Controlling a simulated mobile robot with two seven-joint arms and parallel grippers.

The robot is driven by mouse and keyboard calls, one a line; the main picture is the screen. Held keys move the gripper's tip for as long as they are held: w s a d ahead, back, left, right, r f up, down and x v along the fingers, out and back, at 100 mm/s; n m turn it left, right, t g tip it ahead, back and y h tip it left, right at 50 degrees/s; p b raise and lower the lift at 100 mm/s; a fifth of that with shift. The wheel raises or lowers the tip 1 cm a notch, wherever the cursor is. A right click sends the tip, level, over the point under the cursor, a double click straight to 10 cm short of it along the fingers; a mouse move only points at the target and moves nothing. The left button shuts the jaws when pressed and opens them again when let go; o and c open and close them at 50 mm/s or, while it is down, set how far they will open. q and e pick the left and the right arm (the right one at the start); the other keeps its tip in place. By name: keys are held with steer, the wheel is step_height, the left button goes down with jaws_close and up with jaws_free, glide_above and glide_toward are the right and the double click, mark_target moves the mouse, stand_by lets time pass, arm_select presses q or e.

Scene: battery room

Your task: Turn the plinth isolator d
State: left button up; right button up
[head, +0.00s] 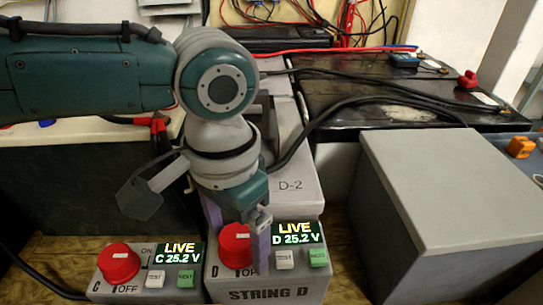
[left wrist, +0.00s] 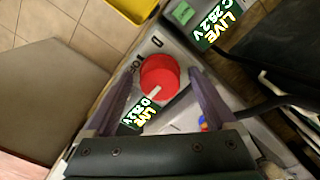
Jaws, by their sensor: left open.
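The plinth isolator d is a red round knob (head: 235,245) on the grey STRING D box (head: 262,294), beside a display reading LIVE, D 25.2 V (head: 296,233). An OFF label shows below it, partly hidden by a finger. In the left wrist view the knob (left wrist: 160,75) has a white pointer mark (left wrist: 153,92) near its edge. My left gripper (head: 237,238) points down over the box, open, with one finger on each side of the knob. In the left wrist view small gaps seem to show between fingers and knob. My right gripper is not in view.
A similar red knob (head: 119,263) for C, with a LIVE C 25.2 V display (head: 177,253), stands close on the left. A grey box (head: 430,200) stands to the right. Behind are a D-2 unit (head: 291,187), black batteries (head: 370,90) and loose cables.

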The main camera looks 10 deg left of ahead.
arm_select(q)
steer(key=c, duration=1.4)
steer(key=m+p, duration=0.2)
steer(key=shift+r+m, duration=0.15)
steer(key=shift+m, duration=0.25)
steer(key=m+p, duration=0.1)
steer(key=m, duration=0.3)
steer(key=shift+m+p, duration=0.3)
steer(key=shift+p, duration=0.1)
steer(key=m, duration=0.5)
steer(key=shift+p, duration=0.4)
steer(key=m, duration=0.5)
steer(key=shift+m, duration=0.4)
